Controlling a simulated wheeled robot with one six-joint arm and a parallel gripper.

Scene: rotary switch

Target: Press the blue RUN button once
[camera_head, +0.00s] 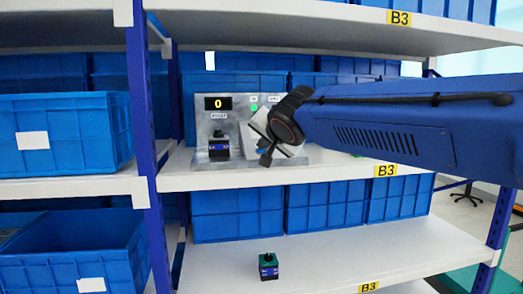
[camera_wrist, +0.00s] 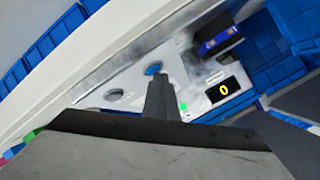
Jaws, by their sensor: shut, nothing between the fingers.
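The blue RUN button (camera_wrist: 153,68) is a round blue cap on a grey metal panel (camera_wrist: 195,78) in the wrist view. My gripper (camera_wrist: 160,78) is shut and empty, and its fingertips appear right beside the button's lower edge. I cannot tell whether they touch it. In the head view my gripper (camera_head: 266,157) is in front of the right part of the grey panel (camera_head: 233,120), where my arm hides the button. The panel's black display (camera_head: 217,102) shows a yellow 0. A green light (camera_wrist: 183,106) is lit on the panel.
A black and blue block (camera_head: 219,148) stands at the panel's left. A green-topped dark block (camera_head: 268,267) sits on the lower shelf (camera_head: 330,262). Blue bins (camera_head: 235,212) fill the shelves behind and below. A blue shelf post (camera_head: 143,110) stands left of the panel.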

